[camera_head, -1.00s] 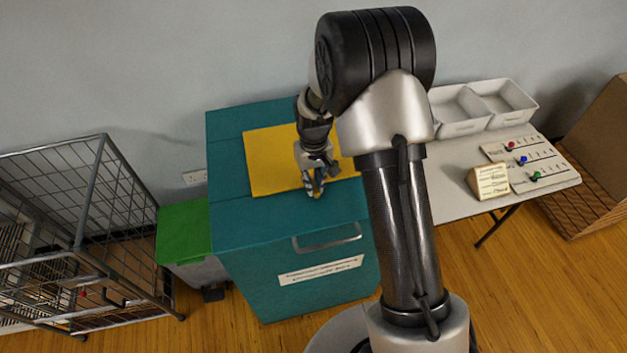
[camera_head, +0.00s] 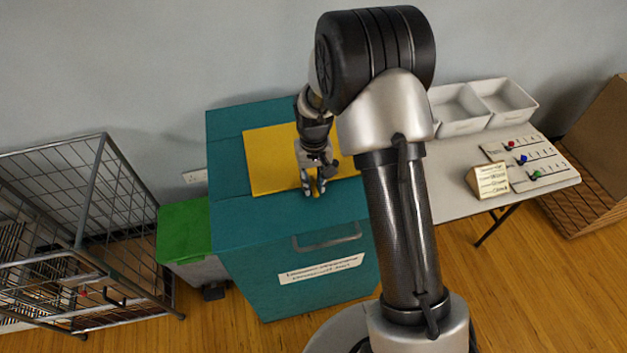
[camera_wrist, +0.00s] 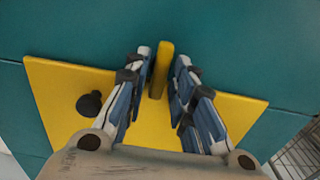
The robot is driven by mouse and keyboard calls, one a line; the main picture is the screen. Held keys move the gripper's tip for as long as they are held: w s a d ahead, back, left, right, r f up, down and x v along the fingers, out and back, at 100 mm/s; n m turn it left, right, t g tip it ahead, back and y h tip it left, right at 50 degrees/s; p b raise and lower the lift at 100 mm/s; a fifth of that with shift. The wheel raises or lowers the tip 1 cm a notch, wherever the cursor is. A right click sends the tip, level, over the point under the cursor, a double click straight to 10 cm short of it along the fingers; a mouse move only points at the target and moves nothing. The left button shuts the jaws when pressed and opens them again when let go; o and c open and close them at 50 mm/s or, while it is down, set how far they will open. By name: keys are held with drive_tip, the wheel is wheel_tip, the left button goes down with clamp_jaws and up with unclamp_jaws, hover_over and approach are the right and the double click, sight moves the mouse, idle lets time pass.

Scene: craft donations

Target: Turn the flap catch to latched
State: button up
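The yellow flap (camera_head: 265,165) lies on top of the teal bin (camera_head: 235,235). The catch is a short yellow bar (camera_wrist: 161,70) at the flap's edge, pointing partly over the teal lid in the wrist view. My gripper (camera_wrist: 164,62) is open, with one finger on each side of the bar. Narrow gaps seem to show between the fingers and the bar. In the head view my gripper (camera_head: 314,192) points down at the flap's front edge and mostly hides the catch. A black knob (camera_wrist: 89,103) stands on the flap left of the fingers in the wrist view.
A grey handle (camera_head: 328,240) and a white label are on the bin's front. A green-lidded bin (camera_head: 183,230) and a wire cage (camera_head: 95,215) stand left. A table (camera_head: 465,165) with white trays (camera_head: 460,112), a small sign and coloured sliders stands right.

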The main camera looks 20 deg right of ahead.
sight(314, 184)
drive_tip(key=shift+o, duration=0.8)
drive_tip(key=shift+r, duration=0.35)
wheel_tip(314, 184, up, 11)
drive_tip(key=shift+r, duration=0.15)
drive_tip(key=s+r+t, duration=0.1)
drive_tip(key=s+r, duration=0.5)
drive_tip(key=r, duration=0.2)
drive_tip(key=s+r+t, duration=0.1)
drive_tip(key=s+r, duration=0.2)
drive_tip(key=s, duration=0.8)
drive_tip(key=s+r+t+b, duration=0.1)
drive_tip(key=s+r+t, duration=0.1)
drive_tip(key=s, duration=0.9)
drive_tip(key=shift+r+t+b, duration=0.3)
drive_tip(key=shift+r, duration=0.1)
